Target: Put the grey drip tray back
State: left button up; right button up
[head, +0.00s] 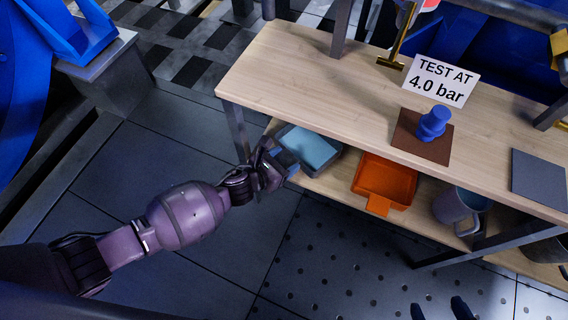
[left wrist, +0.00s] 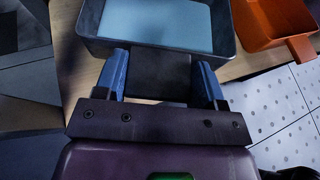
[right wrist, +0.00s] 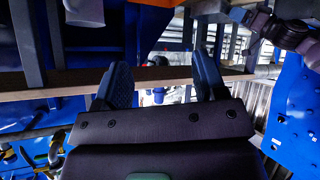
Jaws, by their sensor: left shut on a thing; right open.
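The grey drip tray (head: 325,157) lies on the lower shelf at its left end, with a light blue inside. In the left wrist view the tray (left wrist: 225,40) shows its near wall and a dark tab toward me. My left gripper (head: 279,170) is at the tray's front edge. In the left wrist view the left gripper (left wrist: 160,80) has its blue fingers on both sides of the dark tab, shut on it. My right gripper (right wrist: 163,85) is open and empty in the right wrist view, away from the tray. Its fingertips show at the head view's bottom edge.
An orange tray (head: 386,182) with a handle and a grey mug (head: 459,208) stand on the lower shelf (head: 340,192) to the right. The wooden tabletop (head: 300,75) above holds a blue knob on a brown plate (head: 408,140) and a sign (head: 441,80). A table leg (head: 235,130) stands left of the tray.

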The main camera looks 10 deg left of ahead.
pick_arm(q)
notch_tip(320, 180, down, 3)
jog(key=shift+s+r+b, duration=0.1)
jog(key=shift+s+b, duration=0.05)
jog(key=shift+b, duration=0.25)
jog(key=shift+r, duration=0.25)
jog(key=shift+f, duration=0.2)
jog(key=o, duration=1.1)
pick_arm(e)
jog(key=shift+s+d+f+t, duration=0.1)
jog(key=shift+d+f+t, duration=0.1)
jog(key=shift+t, duration=0.1)
pick_arm(q)
jog(key=shift+r, duration=0.15)
jog(key=shift+a+r, duration=0.2)
jog(key=p+v, duration=0.3)
jog(key=v, duration=0.8)
jog(key=shift+s+a+p, duration=0.15)
jog(key=shift+s+p, duration=0.1)
jog(key=shift+p, duration=0.1)
pick_arm(e)
jog(key=shift+s+a+r+g, duration=0.15)
jog(key=shift+r+g, duration=0.2)
jog(key=shift+g, duration=0.25)
